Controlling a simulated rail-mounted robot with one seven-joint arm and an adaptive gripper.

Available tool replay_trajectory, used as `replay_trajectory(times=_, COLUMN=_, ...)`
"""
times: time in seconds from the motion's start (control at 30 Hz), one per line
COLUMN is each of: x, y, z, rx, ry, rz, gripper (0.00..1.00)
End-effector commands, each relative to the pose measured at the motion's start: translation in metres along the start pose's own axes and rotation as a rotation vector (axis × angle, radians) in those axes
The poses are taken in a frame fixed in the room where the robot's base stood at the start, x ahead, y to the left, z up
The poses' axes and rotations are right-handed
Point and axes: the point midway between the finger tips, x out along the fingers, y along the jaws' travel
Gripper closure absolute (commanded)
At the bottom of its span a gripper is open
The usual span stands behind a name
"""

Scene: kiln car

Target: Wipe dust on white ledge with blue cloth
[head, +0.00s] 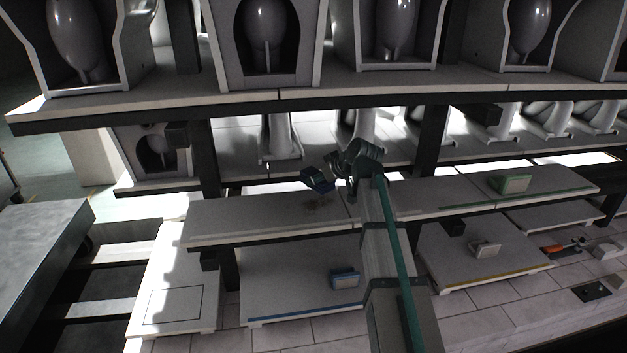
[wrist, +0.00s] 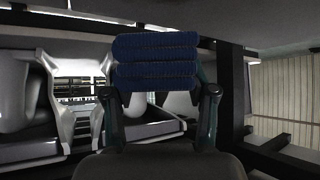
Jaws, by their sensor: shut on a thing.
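The blue cloth (head: 316,181) is a folded, layered bundle. It also shows in the wrist view (wrist: 155,62), held between the two fingers. My gripper (head: 329,176) is shut on it, and in the wrist view my gripper (wrist: 157,92) has one finger at each side of the bundle. The white ledge (head: 230,224) runs across the middle of the head view. A brownish dust patch (head: 317,204) lies on it, just below the cloth in the picture. The cloth appears to be above the ledge; contact cannot be told.
An upper shelf (head: 185,104) with toilet-like ware overhangs the ledge. A green block (head: 511,184) stands on the ledge's right part. Below are a blue-topped block (head: 345,278), a pale block (head: 485,249) and an orange-handled tool (head: 553,249). Dark posts (head: 432,140) stand behind.

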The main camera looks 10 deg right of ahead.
Motion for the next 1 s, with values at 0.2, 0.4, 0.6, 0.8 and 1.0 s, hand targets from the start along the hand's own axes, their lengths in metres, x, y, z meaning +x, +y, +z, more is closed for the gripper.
replay_trajectory(times=0.2, x=0.0, y=0.0, z=0.0, rx=0.0, ry=0.001, rz=0.001, gripper=0.91)
replay_trajectory(times=0.4, x=0.003, y=-0.001, z=0.005, rx=0.0, ry=0.001, rz=0.0, gripper=0.91)
replay_trajectory(times=0.6, x=0.014, y=-0.001, z=0.018, rx=0.001, ry=0.001, rz=0.0, gripper=0.91)
replay_trajectory(times=0.8, x=0.026, y=-0.001, z=0.031, rx=0.001, ry=0.001, rz=0.0, gripper=0.91)
replay_trajectory(times=1.0, x=0.033, y=-0.001, z=0.039, rx=0.001, ry=0.001, rz=0.0, gripper=0.91)
